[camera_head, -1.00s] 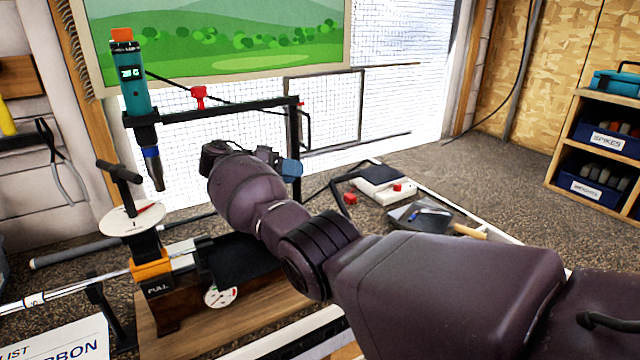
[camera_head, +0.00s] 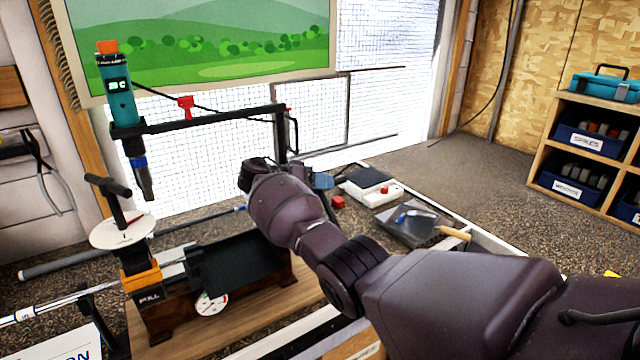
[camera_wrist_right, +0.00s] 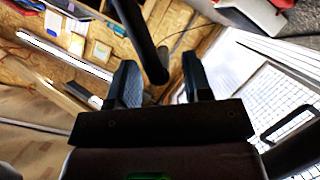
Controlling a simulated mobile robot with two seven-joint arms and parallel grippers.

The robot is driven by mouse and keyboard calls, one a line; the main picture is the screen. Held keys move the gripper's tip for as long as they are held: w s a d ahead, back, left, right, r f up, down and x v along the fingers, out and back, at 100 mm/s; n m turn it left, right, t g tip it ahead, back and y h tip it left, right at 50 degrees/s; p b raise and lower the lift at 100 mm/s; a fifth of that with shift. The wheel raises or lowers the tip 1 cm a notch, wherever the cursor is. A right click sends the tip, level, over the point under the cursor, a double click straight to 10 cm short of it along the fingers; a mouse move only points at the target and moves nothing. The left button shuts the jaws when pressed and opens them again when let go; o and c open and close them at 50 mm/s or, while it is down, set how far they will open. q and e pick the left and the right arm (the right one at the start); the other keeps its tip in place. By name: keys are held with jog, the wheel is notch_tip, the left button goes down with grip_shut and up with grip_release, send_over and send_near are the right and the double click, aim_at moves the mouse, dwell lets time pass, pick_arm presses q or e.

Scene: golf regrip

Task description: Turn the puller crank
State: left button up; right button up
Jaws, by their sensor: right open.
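The puller crank (camera_head: 108,186) is a black T-shaped handle standing above a round white dial plate (camera_head: 122,231) at the left of the head view. Below it is the puller (camera_head: 150,280), with an orange block, a dark label partly reading "PULL" and a dark bed. My right gripper (camera_head: 318,180) is well to the right of the crank and apart from it, mostly hidden behind my wrist. In the right wrist view its two dark blue fingers (camera_wrist_right: 158,88) are spread, with a black bar showing in line with the gap. My left gripper is in neither view.
A black frame (camera_head: 215,117) with a teal tool (camera_head: 118,100) rises behind the puller. A shaft (camera_head: 45,305) lies at the left. A white-and-black device (camera_head: 370,188) and a dark tray (camera_head: 415,228) lie right of my gripper. Shelves (camera_head: 590,150) stand at far right.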

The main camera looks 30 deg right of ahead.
grip_shut()
dwell(0.4)
jog(key=shift+s+r+m+t+y+p, duration=0.3)
jog(key=shift+s+r+m+t+p, duration=0.1)
jog(key=shift+s+r+m+p, duration=0.25)
jog(key=shift+s+r+m+t, duration=0.3)
jog(key=shift+s+m+t, duration=0.1)
jog(key=shift+m, duration=0.15)
jog(key=shift+s+d+r+m+t, duration=0.1)
jog(key=shift+s+r+m+t, duration=0.2)
jog(key=shift+s+m, duration=0.2)
jog(key=shift+s+r+m+t, duration=0.25)
jog(key=shift+s+m+t, duration=0.35)
jog(key=shift+s+m, duration=0.15)
jog(key=shift+s+d, duration=0.1)
